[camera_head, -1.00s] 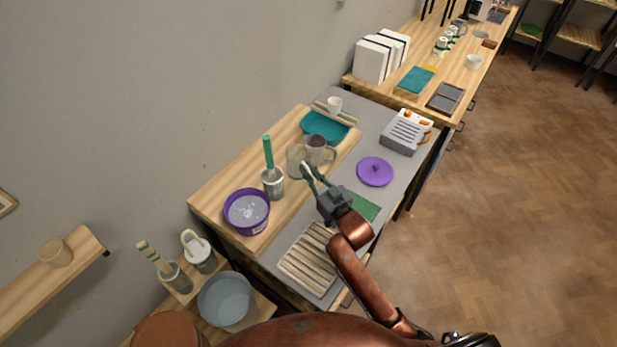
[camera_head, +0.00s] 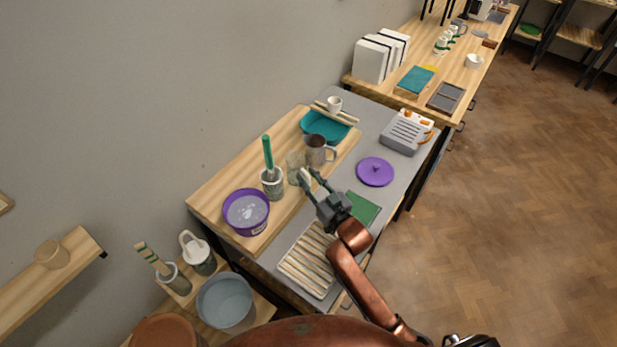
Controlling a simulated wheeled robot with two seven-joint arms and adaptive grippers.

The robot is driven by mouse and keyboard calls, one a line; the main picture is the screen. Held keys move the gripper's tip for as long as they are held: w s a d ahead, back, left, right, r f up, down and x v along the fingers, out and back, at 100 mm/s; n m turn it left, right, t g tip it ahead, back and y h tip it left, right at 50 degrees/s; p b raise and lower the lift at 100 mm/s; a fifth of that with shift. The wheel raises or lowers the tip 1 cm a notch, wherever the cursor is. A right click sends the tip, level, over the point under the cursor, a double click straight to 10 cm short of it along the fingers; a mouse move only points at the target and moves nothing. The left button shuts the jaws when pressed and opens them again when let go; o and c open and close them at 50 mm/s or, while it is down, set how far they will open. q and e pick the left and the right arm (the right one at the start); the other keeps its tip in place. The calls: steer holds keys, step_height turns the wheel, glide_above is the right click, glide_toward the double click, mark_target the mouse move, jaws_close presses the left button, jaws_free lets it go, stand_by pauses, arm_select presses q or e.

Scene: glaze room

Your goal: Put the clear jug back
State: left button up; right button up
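The clear jug (camera_head: 294,168) is see-through and hard to make out. It is upright at the front part of the wooden board, between the grey mug (camera_head: 316,151) and the utensil pot (camera_head: 272,184). My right gripper (camera_head: 309,177) reaches in from the lower right, and its fingers are at the jug's right side. They appear closed on the jug there, though the contact is small and partly hidden. Whether the jug's base touches the board I cannot tell. My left gripper is not in view.
Bare grey surface shows around the lid.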

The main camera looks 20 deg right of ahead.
steer(key=shift+r, duration=0.1)
steer(key=shift+s, duration=0.2)
steer(key=p+v, duration=0.1)
steer(key=v, duration=1)
steer(key=shift+s, duration=0.25)
